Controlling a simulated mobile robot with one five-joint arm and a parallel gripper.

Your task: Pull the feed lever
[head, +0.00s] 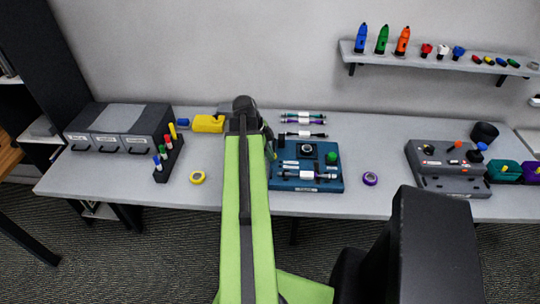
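A grey machine (441,165) stands on the right part of the table. An orange-tipped lever (456,145) and a blue knob (482,146) show on it. A blue device (322,178) with a green knob (332,158) stands at the table's middle. I cannot tell which of these parts is the feed lever. My green arm reaches forward over the table, left of the blue device. My gripper (270,148) shows small and dark beside the blue device's left edge, well left of the grey machine. Its fingers are too small and partly hidden to judge.
Cables (304,122) lie behind the blue device. Purple tape (370,179) lies right of it. A marker rack (169,158), yellow tape (197,177) and a drawer unit (118,126) stand left. Teal and purple bins (503,171) stand far right. A shelf (440,60) hangs above.

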